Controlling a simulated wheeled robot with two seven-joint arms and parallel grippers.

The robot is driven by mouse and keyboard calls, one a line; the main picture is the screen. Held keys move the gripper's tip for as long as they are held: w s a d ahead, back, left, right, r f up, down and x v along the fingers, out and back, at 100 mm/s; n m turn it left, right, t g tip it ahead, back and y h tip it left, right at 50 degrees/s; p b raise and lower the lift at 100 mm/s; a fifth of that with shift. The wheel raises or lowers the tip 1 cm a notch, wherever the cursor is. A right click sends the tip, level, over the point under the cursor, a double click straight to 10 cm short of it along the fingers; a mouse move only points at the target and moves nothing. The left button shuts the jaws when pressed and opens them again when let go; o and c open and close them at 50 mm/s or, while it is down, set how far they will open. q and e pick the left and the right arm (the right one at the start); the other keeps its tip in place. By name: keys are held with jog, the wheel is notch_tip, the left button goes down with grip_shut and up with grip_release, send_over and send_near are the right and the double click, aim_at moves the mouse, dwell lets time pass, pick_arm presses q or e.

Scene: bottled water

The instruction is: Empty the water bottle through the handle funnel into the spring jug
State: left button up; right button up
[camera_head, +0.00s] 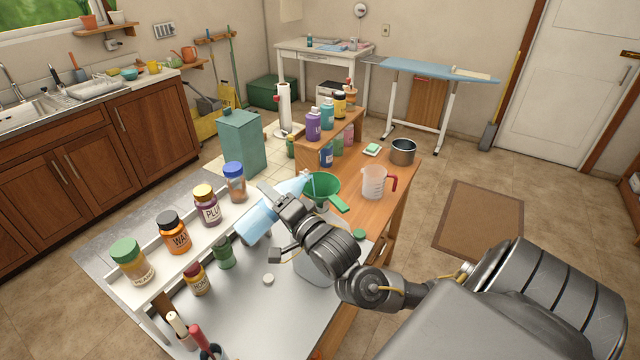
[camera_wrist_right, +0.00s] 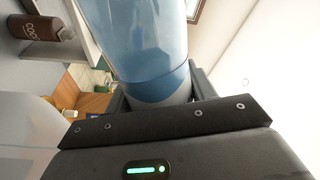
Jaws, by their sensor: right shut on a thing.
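My right gripper (camera_head: 290,207) is shut on the light blue water bottle (camera_head: 257,223). The bottle is tilted, its base low at the left and its narrower end (camera_head: 296,185) up at the right, close to the green funnel (camera_head: 324,186). In the right wrist view the blue bottle (camera_wrist_right: 152,42) fills the space between my fingers. The funnel's green handle points toward the lower right. A pale, translucent jug (camera_head: 316,272) shows below the funnel, mostly hidden behind my right wrist; a pale body (camera_wrist_right: 28,135) also shows at the wrist view's left. I cannot tell whether water is flowing. My left gripper is out of view.
A white shelf (camera_head: 150,286) with several labelled jars runs along the left of the grey worktop. A small white cap (camera_head: 268,279) lies on the worktop. A measuring cup (camera_head: 374,183) with a red handle and a metal pot (camera_head: 403,151) stand on the wooden table behind.

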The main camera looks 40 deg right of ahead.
aim_at(285, 188)
jog(key=shift+r+m, duration=0.25)
jog(key=shift+m, duration=0.05)
jog(key=shift+d+r+m+b, duration=0.3)
jog(key=shift+d+r+m, duration=0.25)
jog(key=shift+r+m, duration=0.35)
dwell(0.7)
jog(key=shift+f+m, duration=0.2)
jog(key=shift+m, duration=0.8)
dwell(1.7)
jog(key=shift+d+r+m+h+p, duration=0.15)
jog(key=shift+r+m+p, duration=0.35)
jog(key=shift+m+p, duration=0.1)
jog(key=shift+d+r+m+h+p, duration=0.1)
jog(key=shift+r+m+h+p, duration=0.05)
jog(key=shift+r+m+p, duration=0.4)
dwell(2.2)
